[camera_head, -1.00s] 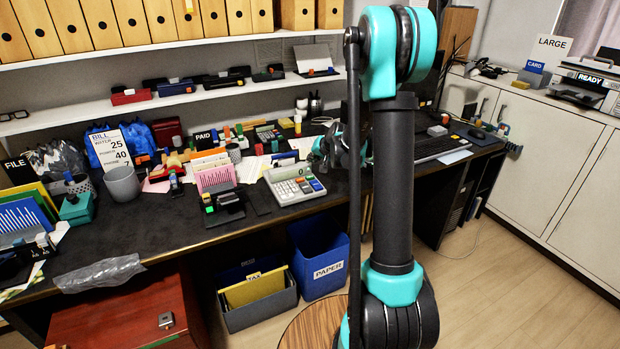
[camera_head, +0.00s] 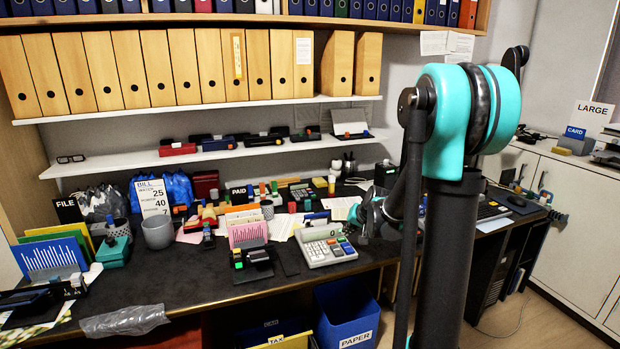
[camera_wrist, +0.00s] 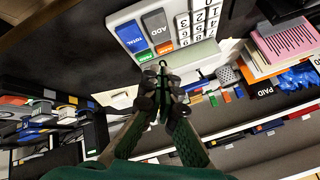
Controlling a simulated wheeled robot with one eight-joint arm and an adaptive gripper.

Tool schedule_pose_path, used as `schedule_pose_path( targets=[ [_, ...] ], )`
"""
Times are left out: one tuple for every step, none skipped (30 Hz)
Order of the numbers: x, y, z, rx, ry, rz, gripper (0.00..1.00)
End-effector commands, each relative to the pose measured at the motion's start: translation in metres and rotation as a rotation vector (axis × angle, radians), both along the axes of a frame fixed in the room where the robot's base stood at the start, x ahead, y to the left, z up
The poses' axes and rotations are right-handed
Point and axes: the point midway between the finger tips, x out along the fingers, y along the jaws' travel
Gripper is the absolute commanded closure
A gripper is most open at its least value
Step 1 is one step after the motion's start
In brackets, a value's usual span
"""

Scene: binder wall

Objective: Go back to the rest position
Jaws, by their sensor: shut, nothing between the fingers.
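My gripper (camera_wrist: 162,85) shows in the wrist view with its two fingers together, shut and empty. In that view the calculator (camera_wrist: 175,30), with large white, grey, blue and coloured keys, lies just beyond the fingertips. In the head view my gripper (camera_head: 366,215) is small and partly hidden by my own arm. It is above the desk (camera_head: 200,270), at the right of the calculator (camera_head: 326,247). I cannot tell from the head view whether it touches anything.
A pink rack (camera_head: 248,236) and black stamp holder (camera_head: 251,258) stand left of the calculator. A grey cup (camera_head: 158,232) stands farther left. Shelves with tan binders (camera_head: 180,70) rise behind. A blue paper bin (camera_head: 347,315) is below the desk.

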Motion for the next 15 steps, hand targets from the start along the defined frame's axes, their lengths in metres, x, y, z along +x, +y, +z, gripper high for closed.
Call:
schedule_pose_path(
  targets=[
    [-0.025,0.000,0.003,-0.025,0.014,0.014,1.00],
    [-0.038,-0.001,0.003,-0.042,0.024,0.022,1.00],
    [-0.055,-0.002,0.003,-0.062,0.037,0.034,1.00],
    [-0.068,-0.003,0.003,-0.080,0.045,0.043,1.00],
    [-0.081,-0.004,0.003,-0.095,0.055,0.051,1.00],
    [-0.099,-0.005,0.001,-0.116,0.067,0.062,1.00],
    [-0.112,-0.006,0.001,-0.131,0.077,0.069,1.00],
    [-0.125,-0.008,-0.001,-0.147,0.086,0.078,1.00],
    [-0.143,-0.009,-0.003,-0.168,0.098,0.088,1.00],
    [-0.156,-0.011,-0.005,-0.185,0.108,0.096,1.00],
    [-0.169,-0.012,-0.007,-0.200,0.119,0.105,1.00],
    [-0.187,-0.014,-0.010,-0.221,0.131,0.115,1.00],
    [-0.200,-0.016,-0.012,-0.235,0.141,0.122,1.00],
    [-0.213,-0.018,-0.015,-0.252,0.151,0.129,1.00],
    [-0.229,-0.020,-0.019,-0.271,0.162,0.139,1.00]
  ],
)
